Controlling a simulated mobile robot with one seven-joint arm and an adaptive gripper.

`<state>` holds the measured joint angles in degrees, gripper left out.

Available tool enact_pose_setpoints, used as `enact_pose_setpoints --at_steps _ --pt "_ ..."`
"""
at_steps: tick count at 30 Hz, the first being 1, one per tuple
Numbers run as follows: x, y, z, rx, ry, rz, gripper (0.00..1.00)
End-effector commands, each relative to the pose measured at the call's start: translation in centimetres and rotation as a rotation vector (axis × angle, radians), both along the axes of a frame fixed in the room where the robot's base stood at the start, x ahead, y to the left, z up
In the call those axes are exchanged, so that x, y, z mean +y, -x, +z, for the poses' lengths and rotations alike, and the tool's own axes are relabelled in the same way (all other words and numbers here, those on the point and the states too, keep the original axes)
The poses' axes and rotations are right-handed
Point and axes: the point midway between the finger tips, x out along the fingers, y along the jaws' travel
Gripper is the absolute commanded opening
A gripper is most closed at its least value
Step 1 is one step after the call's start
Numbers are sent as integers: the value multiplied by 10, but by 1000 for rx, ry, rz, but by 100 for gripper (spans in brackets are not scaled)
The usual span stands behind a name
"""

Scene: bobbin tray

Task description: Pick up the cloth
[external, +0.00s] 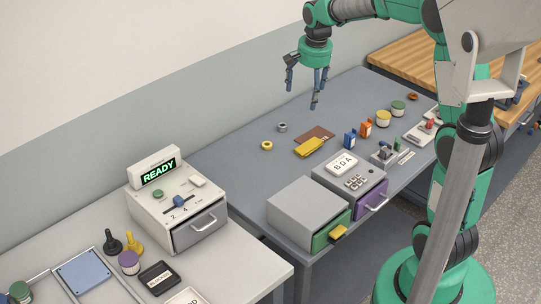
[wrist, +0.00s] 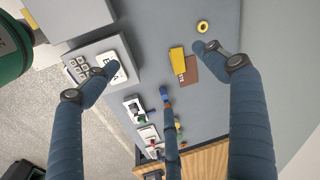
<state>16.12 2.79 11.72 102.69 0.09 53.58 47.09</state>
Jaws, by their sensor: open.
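The likely cloth is a yellow, flat, folded-looking piece (external: 309,147) on the grey bench, overlapping a brown mat (external: 318,132). In the wrist view the yellow piece (wrist: 177,61) lies between my spread fingers, with the brown mat (wrist: 190,70) beside it. My gripper (external: 309,91) is open and empty, well above the bench and over the area behind the yellow piece. Its dark blue fingers also show spread wide in the wrist view (wrist: 160,75).
A yellow ring (external: 267,146) and a grey ring (external: 282,127) lie left of the mat. A keypad unit (external: 350,178) and grey box (external: 308,205) stand in front.

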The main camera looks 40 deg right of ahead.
Motion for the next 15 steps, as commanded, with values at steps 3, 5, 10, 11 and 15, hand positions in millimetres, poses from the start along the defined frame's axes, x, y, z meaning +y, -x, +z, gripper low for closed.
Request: enact_pose_setpoints --at_steps 3,5,10,11,15 --pt "-23 -21 -30 27 -18 -88 84" --pt "-34 -30 -43 39 -26 -132 84" --pt "-67 -55 -87 72 -48 -260 84" --pt "-73 -58 -95 78 -51 -282 84" --pt "-98 -73 -132 103 -66 -381 84"
